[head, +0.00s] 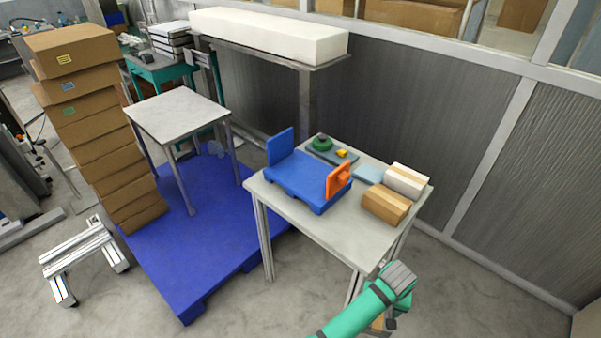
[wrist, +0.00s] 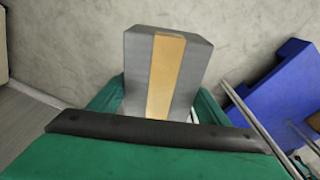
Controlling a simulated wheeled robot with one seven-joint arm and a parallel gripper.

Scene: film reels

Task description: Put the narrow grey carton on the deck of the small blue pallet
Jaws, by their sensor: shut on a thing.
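The narrow grey carton (wrist: 197,75), with a tan tape stripe down its middle, is in the wrist view. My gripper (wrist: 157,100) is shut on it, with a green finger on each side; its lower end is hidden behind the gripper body. The small blue pallet (head: 297,178) lies on the right-hand grey table (head: 312,228) in the head view. A blue upright panel stands at its left end and an orange piece (head: 339,180) at its right end. The deck between them looks bare. My green arm is low in front of this table; the carton is not clear in the head view.
Right of the pallet are a brown carton (head: 385,204), a white carton (head: 406,180) and a light blue flat item (head: 372,173). A large blue floor pallet (head: 185,255) and another table (head: 177,112) are to the left.

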